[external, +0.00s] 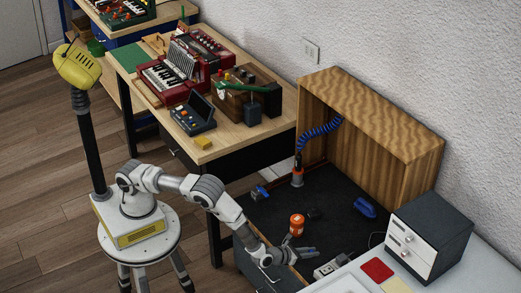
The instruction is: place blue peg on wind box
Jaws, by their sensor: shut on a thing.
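My gripper (291,252) is low over the front of the dark work surface, at the lower middle of the view. It is shut on a small blue-grey thing (307,250). The thing is too small and too covered to tell whether it is the blue peg. A blue piece (364,208) lies on the dark surface to the right of my gripper. Another small blue piece (260,192) is at the surface's left edge. I cannot tell for sure which thing is the wind box; a brown wooden box (236,100) stands on the wooden table.
An orange jar (297,225) stands just behind my gripper. A blue coiled hose (320,131) rises near the open wooden cabinet (372,115). A grey instrument box (430,230) stands at right.

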